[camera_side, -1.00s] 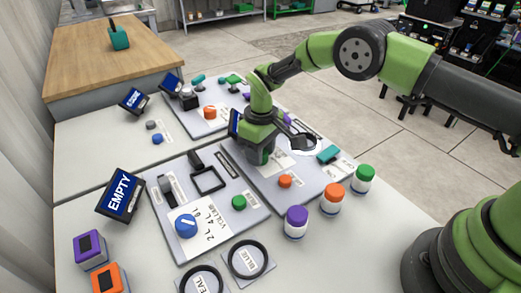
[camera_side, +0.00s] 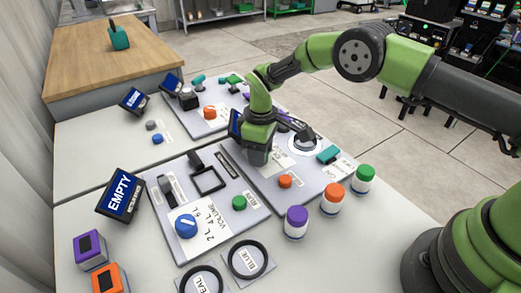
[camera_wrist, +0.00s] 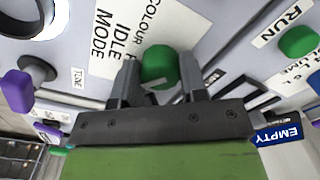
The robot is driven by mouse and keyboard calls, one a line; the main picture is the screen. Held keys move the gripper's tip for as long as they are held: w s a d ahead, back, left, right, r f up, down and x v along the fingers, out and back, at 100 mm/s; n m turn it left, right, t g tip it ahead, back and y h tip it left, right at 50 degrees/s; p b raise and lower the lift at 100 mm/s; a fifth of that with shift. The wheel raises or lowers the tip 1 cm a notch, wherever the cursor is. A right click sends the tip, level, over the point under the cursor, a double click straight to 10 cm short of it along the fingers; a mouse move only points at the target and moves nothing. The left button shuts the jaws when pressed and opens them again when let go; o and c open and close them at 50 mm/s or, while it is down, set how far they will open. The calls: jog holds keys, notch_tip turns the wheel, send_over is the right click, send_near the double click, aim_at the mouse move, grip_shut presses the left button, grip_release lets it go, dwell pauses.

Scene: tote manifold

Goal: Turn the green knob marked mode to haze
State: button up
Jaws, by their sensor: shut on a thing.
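The green mode knob (camera_wrist: 158,66) shows in the wrist view between the two fingers of my gripper (camera_wrist: 160,84). The fingers are shut on it, one on each side. The label beside it (camera_wrist: 112,40) reads MODE, IDLE and part of COLOUR; the word haze does not show. In the side view my gripper (camera_side: 257,158) is low over the middle panel (camera_side: 310,190), and it hides the knob there.
A blue volume knob (camera_side: 186,226) and a green button (camera_side: 239,202) are on the panel to the left. An orange button (camera_side: 285,181) and a teal part (camera_side: 328,155) are close to my gripper. Purple, orange and green-topped jars (camera_side: 296,222) stand in front.

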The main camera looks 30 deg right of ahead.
jog(key=o, duration=0.9)
notch_tip(320, 180, up, 10)
jog(key=shift+w+d, duration=0.1)
jog(key=s+d+r+m+t, duration=0.1)
jog(key=s+r+m, duration=0.15)
jog(key=r, duration=0.35)
jog(key=s+d+r+m+t+y, duration=0.1)
jog(key=s+d+r, duration=0.15)
jog(key=r, duration=0.35)
jog(key=s+d+r+m+t, duration=0.1)
jog(key=s+r+m, duration=0.1)
jog(key=s+r, duration=0.3)
jog(key=s+d+m+t, duration=0.1)
jog(key=s+m, duration=0.1)
jog(key=s, duration=0.4)
jog(key=s+d+r+m+t, duration=0.1)
jog(key=s+m+t, duration=0.1)
jog(key=s, duration=0.3)
jog(key=s+d+r+m+t, duration=0.1)
jog(key=s+m, duration=0.1)
jog(key=s, duration=0.4)
jog(key=shift+s+r+y, duration=0.25)
jog(key=shift+s+y, duration=0.05)
jog(key=shift+s, duration=0.05)
